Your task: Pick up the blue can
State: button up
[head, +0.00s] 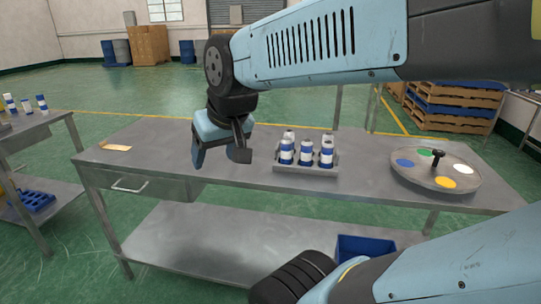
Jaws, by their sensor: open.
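Several small cans with blue and white bands stand upright in a grey metal rack (308,168) on the steel table (375,189). The front left blue can (287,152) and the front right blue can (327,155) show most clearly. The cans behind are partly hidden. My gripper (219,162) is open and empty, pointing down above the table to the left of the rack. It is apart from the cans.
A round turntable (437,181) with coloured discs and a black knob is at the table's right. A tan card (116,147) lies at the left. A blue bin (365,247) is on the lower shelf. More cans (42,103) stand on a left side table.

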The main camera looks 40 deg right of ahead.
jog(key=shift+o, duration=0.7)
jog(key=w+d+f+m+t, duration=0.2)
jog(key=w+f, duration=0.1)
jog(key=w, duration=0.8)
jog(key=shift+w+d+f+m, duration=0.15)
jog(key=shift+w+f+m, duration=0.2)
jog(key=shift+m, duration=0.05)
jog(key=w+d+f+m+t+h, duration=0.2)
jog(key=w+d+f+m, duration=0.1)
jog(key=w+d+f, duration=0.4)
jog(key=m+g+h, duration=0.1)
jog(key=m+h, duration=0.5)
jog(key=h, duration=0.8)
send_near(288, 140)
jog(key=x, duration=0.4)
jog(key=f+x, duration=0.1)
jog(key=x, duration=0.8)
jog(key=shift+w+a+f, duration=0.25)
jog(key=shift+w+a, duration=0.05)
jog(key=shift+w, duration=0.1)
grip_shut()
